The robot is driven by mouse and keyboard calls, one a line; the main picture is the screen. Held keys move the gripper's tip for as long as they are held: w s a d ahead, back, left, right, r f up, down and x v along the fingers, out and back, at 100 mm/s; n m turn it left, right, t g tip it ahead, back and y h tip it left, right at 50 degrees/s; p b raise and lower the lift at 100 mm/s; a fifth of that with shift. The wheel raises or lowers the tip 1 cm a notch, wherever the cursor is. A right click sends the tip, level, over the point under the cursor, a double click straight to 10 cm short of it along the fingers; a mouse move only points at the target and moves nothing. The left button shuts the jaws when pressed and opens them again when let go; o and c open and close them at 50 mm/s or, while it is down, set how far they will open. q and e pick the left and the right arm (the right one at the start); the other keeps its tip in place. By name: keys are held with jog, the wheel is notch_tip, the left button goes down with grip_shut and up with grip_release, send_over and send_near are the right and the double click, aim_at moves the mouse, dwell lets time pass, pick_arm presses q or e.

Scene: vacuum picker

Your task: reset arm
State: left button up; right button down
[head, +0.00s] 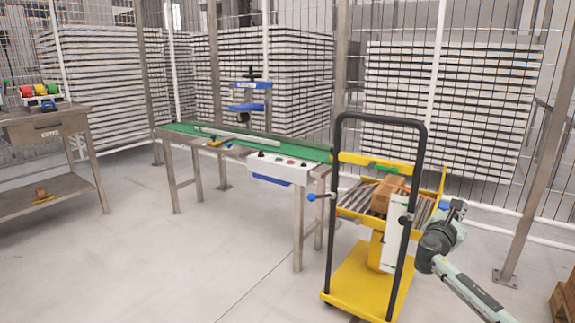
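My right arm comes in from the lower right, and its gripper (457,208) is at the right side of the yellow cart (350,285). The gripper is small and partly merged with the wrist, so I cannot tell whether its fingers are open or shut. No held object shows in it. My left arm and gripper are out of view.
A brown box (385,194) lies on the cart's rollers, behind its black handle (337,215). A green conveyor (310,150) with a button panel (285,163) stands behind left. A workbench (45,125) stands far left. Pallet stacks line the fence. The left foreground floor is clear.

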jog(key=s+d+r+h, duration=0.1)
jog(key=d, duration=0.4)
jog(key=s+a+f+m+g+y, duration=0.1)
jog(key=s+f+m+g+y, duration=0.3)
jog(key=s+f, duration=0.75)
jog(key=s+a+f+m+g+y, duration=0.15)
jog(key=s+f+m, duration=0.5)
jog(key=f, duration=0.75)
jog(key=s+a+f+m+g+y, duration=0.2)
jog(key=s+f+m, duration=0.25)
jog(key=s, duration=0.85)
jog(key=s+a+f+m+g+y, duration=0.25)
jog(key=s+f, duration=0.35)
jog(key=s, duration=0.6)
jog(key=s+a+f+m+y, duration=0.1)
jog(key=a+f, duration=0.1)
jog(key=a, duration=0.6)
jog(key=s+a+f+m+y, duration=0.1)
jog(key=a+f+m, duration=0.1)
jog(key=a, duration=0.6)
jog(key=shift+a+f+y, duration=0.25)
jog(key=shift+f+y, duration=0.1)
jog(key=shift+y, duration=0.05)
